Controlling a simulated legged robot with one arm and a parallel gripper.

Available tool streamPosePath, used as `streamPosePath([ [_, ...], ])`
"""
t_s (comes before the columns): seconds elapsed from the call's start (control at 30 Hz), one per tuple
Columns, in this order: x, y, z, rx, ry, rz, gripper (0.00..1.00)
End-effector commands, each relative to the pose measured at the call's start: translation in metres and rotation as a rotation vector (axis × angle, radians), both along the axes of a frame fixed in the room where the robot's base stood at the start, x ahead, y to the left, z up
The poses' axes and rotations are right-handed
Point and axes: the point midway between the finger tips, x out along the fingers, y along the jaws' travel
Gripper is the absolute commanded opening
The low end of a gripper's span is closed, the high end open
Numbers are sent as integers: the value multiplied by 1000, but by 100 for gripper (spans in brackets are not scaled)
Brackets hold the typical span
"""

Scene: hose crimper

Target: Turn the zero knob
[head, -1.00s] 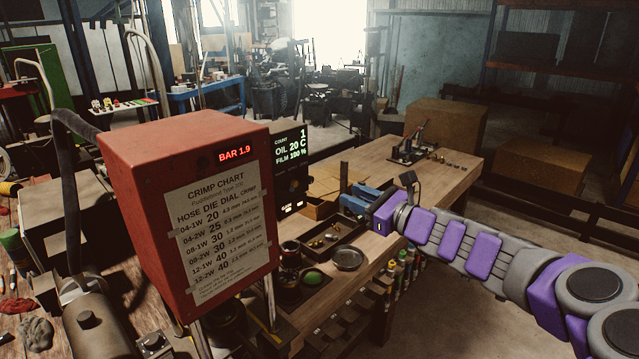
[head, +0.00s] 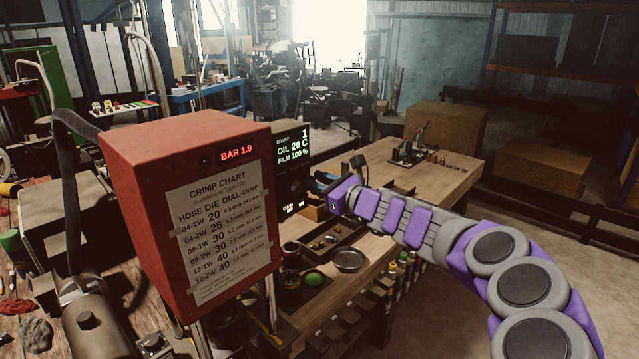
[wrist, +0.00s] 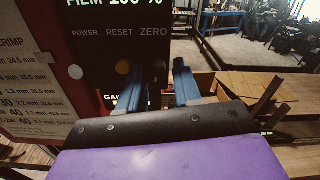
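The control panel shows in the wrist view (wrist: 100,52) with the labels POWER, RESET and ZERO. In the head view, my gripper (head: 322,186) is beside the lower part of the panel's screen column (head: 292,165), partly hidden by my wrist. I cannot tell whether the fingers touch the panel.
The red crimper housing (head: 150,155) with its crimp chart stands left of the panel. The wooden bench (head: 445,180) holds a round metal dish (head: 348,260) and small trays. Cardboard boxes show right of the fingers in the wrist view.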

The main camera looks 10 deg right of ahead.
Motion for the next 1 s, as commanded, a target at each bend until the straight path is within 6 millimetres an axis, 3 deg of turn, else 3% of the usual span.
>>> streamPosePath([
  [0.13, 0, 0, 0, 0, -1, 1, 34],
  [0.5, -2, -3, 1, 1, -1, 1, 0],
  [1.0, -3, -3, 1, -5, -7, 1, 0],
])
